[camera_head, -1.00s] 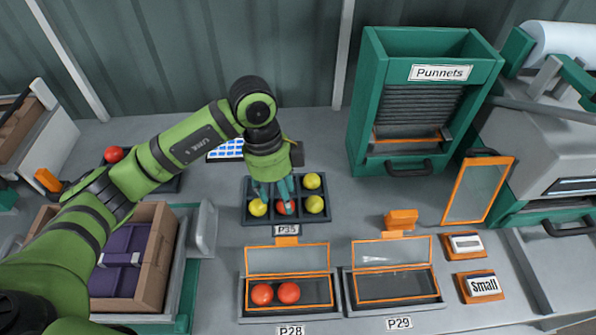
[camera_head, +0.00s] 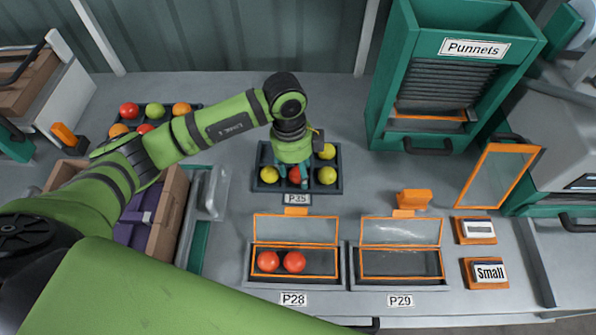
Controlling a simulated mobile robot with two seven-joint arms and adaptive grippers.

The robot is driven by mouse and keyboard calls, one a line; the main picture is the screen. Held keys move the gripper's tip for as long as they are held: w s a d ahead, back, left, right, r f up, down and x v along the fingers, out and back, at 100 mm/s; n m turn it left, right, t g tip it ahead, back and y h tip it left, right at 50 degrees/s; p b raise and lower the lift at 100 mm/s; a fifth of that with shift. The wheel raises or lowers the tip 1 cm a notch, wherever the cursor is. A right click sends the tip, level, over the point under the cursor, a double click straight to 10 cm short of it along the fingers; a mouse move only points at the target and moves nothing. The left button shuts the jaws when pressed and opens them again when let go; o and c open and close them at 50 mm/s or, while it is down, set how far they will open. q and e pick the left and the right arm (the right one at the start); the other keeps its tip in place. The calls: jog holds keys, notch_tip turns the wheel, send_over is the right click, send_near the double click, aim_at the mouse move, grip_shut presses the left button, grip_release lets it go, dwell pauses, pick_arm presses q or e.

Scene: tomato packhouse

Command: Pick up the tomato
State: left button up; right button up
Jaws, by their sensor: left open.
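A red tomato (camera_head: 294,175) sits in the front middle compartment of the dark tray labelled P35 (camera_head: 264,187). Yellow tomatoes stand beside it at left (camera_head: 269,174) and right (camera_head: 327,175), and another is at the back right (camera_head: 326,151). My left gripper (camera_head: 294,180) points down over the red tomato, its teal fingers open around it and partly covering it. Whether the fingers touch it cannot be told. The back middle of the tray is hidden by the gripper. My right gripper is not in view.
Punnet P28 (camera_head: 249,272) holds two red tomatoes; punnet P29 (camera_head: 355,272) is empty, both with raised lids. A green Punnets dispenser (camera_head: 383,90) stands at the back right. Another tomato tray (camera_head: 196,113) lies at the back left. A green arm part of mine covers the lower left.

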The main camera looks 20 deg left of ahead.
pick_arm(q)
jog(key=c, duration=0.6)
jog(key=shift+o, duration=0.2)
jog(key=shift+r, duration=0.15)
